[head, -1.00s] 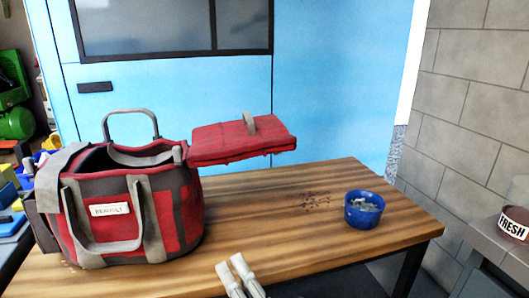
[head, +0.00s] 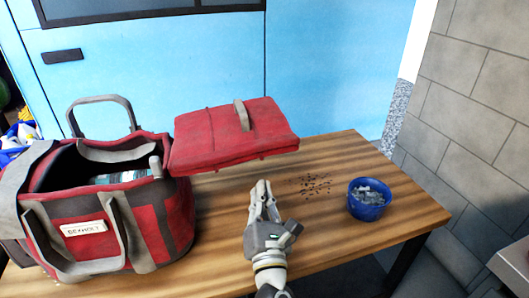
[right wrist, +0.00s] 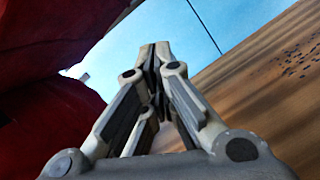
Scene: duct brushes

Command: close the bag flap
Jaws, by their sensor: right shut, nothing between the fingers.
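The red and grey bag (head: 95,215) stands on the left of the table with its top open, and something lies inside it. Its red flap (head: 225,138) sticks out to the right over the table, with a grey loop handle (head: 242,114) on top. My right gripper (head: 262,184) is shut and empty, in front of and below the flap's right part, apart from it as far as I can tell. In the right wrist view the closed fingers (right wrist: 155,50) show, with red fabric (right wrist: 50,90) on the left. My left gripper is not in view.
A blue bowl (head: 368,199) with grey pieces stands at the table's right end. Dark crumbs (head: 316,185) lie on the wooden table (head: 330,232) between it and my gripper. A blue wall (head: 335,75) is behind.

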